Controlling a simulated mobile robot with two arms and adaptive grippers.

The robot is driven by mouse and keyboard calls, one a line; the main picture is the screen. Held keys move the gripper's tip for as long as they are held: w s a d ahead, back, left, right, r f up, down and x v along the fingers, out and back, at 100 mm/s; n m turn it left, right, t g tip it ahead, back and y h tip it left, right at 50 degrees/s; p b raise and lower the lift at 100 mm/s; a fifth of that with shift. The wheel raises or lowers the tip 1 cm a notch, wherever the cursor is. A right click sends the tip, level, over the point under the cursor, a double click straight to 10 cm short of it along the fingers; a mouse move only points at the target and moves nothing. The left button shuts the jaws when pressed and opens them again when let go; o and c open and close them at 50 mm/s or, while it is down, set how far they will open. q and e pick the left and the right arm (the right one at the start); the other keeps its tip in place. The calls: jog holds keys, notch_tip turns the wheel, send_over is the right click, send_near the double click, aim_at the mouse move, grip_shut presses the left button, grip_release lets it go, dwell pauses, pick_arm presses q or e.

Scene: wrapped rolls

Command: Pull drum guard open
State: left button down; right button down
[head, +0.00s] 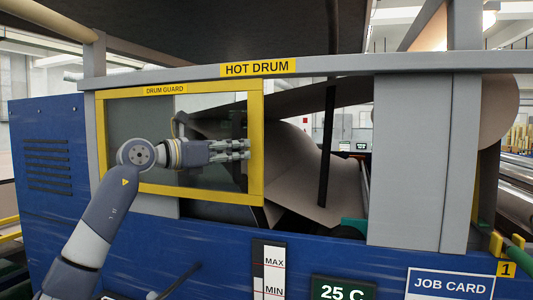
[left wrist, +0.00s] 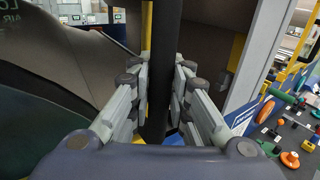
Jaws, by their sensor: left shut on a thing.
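The drum guard (head: 258,112) is a yellow-framed clear panel, labelled DRUM GUARD, on the left of the machine front in the head view. To its right, the space up to a grey panel is uncovered. My left gripper (head: 246,150) is in front of the guard, near its right edge. In the left wrist view, its fingers stand on both sides of a black upright handle bar (left wrist: 166,60) and are shut on it. The fingers partly hide the handle in the head view. My right gripper is in neither view.
A grey rail labelled HOT DRUM (head: 257,68) runs above the guard. A wide grey panel (head: 410,160) stands to the right. Brown wrapped material (head: 300,165) shows behind the opening. The blue machine front (head: 190,250) lies below, with a temperature display (head: 343,292) and a job card (head: 450,284).

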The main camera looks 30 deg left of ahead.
pick_arm(q)
jog(key=shift+s+a, duration=0.2)
jog(key=shift+a, duration=0.5)
jog(key=shift+s+a, duration=0.2)
jog(key=shift+a, duration=0.45)
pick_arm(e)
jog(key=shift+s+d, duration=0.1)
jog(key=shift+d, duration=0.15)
pick_arm(q)
jog(key=c, duration=1.6)
grip_release()
jog(key=shift+o, duration=0.6)
jog(key=shift+s, duration=0.2)
jog(key=v, duration=1.2)
